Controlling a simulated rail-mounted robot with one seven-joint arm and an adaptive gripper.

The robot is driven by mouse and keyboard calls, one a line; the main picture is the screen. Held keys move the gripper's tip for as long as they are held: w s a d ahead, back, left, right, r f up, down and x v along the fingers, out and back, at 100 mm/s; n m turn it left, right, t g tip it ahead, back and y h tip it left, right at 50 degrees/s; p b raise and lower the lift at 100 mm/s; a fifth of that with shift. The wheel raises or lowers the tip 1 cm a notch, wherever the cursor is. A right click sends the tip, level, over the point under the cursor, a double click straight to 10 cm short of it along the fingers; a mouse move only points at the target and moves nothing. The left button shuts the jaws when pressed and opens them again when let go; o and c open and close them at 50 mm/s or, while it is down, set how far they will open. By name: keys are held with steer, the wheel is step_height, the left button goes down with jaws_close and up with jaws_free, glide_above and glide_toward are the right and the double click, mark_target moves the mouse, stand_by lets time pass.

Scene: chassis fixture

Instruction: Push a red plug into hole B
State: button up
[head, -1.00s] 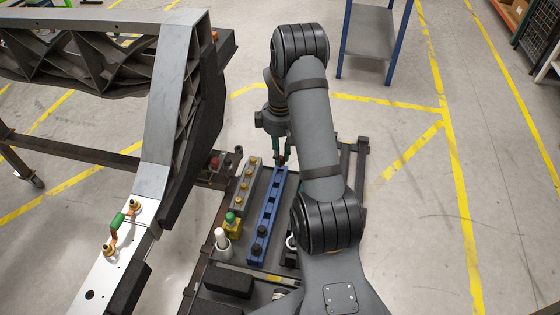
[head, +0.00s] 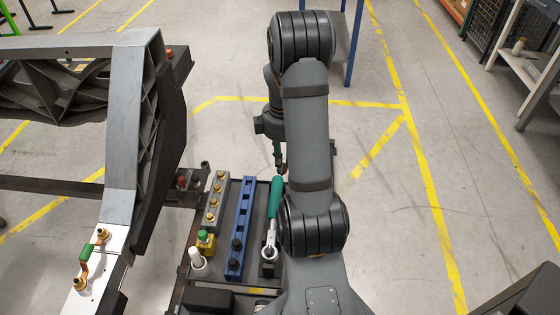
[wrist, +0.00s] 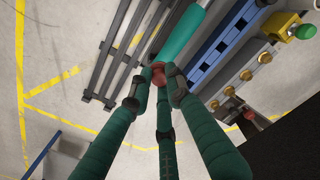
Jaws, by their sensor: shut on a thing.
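My gripper (head: 279,160) hangs beyond the far end of the tray, partly behind my own arm. In the wrist view its green fingers (wrist: 160,85) are closed around a small red plug (wrist: 158,73), which is mostly covered by the fingertips. A bit of red also shows at the fingertips in the head view. Another red piece (head: 181,180) sits on a dark block left of the tray; it also shows in the wrist view (wrist: 249,115). The chassis (head: 125,130) stands at left with a pale plate (head: 95,265). No letter B is readable, so I cannot tell which hole is B.
The tray holds a blue rail (head: 243,215) with dark knobs, a grey rail (head: 215,200) with brass pieces, a green-capped yellow block (head: 205,242), a white bottle (head: 197,260) and a green-handled tool (head: 275,196). Floor to the right is clear.

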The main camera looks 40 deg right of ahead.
steer(key=shift+r, duration=0.1)
steer(key=shift+r+p, duration=2.05)
steer(key=shift+r, duration=0.15)
